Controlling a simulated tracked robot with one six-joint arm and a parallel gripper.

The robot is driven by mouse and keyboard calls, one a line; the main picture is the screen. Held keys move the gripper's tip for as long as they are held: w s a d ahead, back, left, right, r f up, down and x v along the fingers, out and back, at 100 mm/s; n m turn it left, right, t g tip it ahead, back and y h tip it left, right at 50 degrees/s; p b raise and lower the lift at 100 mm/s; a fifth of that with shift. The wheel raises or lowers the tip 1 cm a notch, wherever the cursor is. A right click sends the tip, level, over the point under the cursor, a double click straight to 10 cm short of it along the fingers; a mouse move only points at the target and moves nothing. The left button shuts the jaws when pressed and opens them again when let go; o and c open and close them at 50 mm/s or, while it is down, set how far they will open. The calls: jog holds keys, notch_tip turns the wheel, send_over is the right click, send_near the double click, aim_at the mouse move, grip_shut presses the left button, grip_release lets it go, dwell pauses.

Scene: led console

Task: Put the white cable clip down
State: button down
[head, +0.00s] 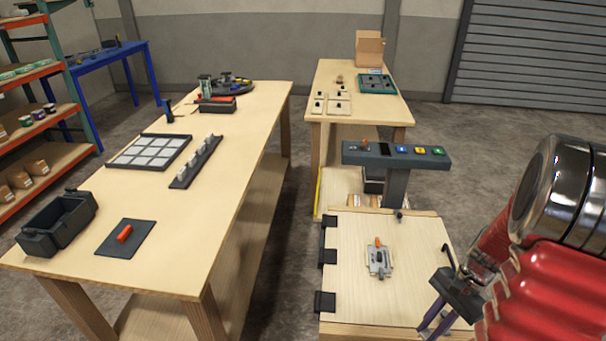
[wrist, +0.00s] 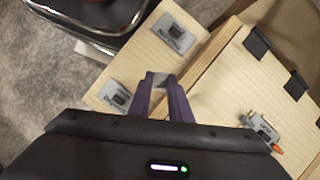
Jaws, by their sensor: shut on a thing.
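My gripper (wrist: 165,95) shows in the wrist view with its two purple fingers close together. A small pale piece, which looks like the white cable clip (wrist: 158,78), is held at the fingertips. Much of the clip is hidden by the fingers. In the head view my gripper (head: 434,318) is at the lower right, beside the right edge of the near wooden bench (head: 345,300); the clip cannot be made out there. In the wrist view the fingertips appear over a pale wooden surface (wrist: 135,72) with two grey labelled plates (wrist: 178,32).
A grey clamp with an orange handle (head: 378,260) sits on the near bench, with black brackets (head: 325,302) along its left edge. A dark console with coloured buttons (head: 398,156) stands behind. The long left table (head: 205,215) holds trays and a black bin (head: 58,222).

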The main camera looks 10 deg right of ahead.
jog(key=w+a+r+n+g+h, duration=0.1)
jog(key=w+a+r+n, duration=0.3)
jog(key=w, duration=0.5)
jog(key=w+a+r+n+g+h, duration=0.1)
jog(key=w+a+r+n+g, duration=0.1)
jog(key=w+r+n, duration=0.35)
jog(key=w+a+n+h, duration=0.1)
jog(key=w+a+n, duration=0.1)
jog(key=w+a, duration=0.3)
jog(key=w+a+f+n+h, duration=0.1)
jog(key=w+a+n, duration=0.2)
jog(key=a, duration=0.8)
jog(key=shift+w+a+f, duration=0.15)
jog(key=shift+w+f, duration=0.05)
jog(key=shift+w, duration=0.9)
jog(key=w+x, duration=0.1)
jog(key=x, duration=1.3)
jog(key=shift+w+f, duration=0.2)
jog(key=shift+f, duration=0.2)
jog(key=shift+s, duration=0.1)
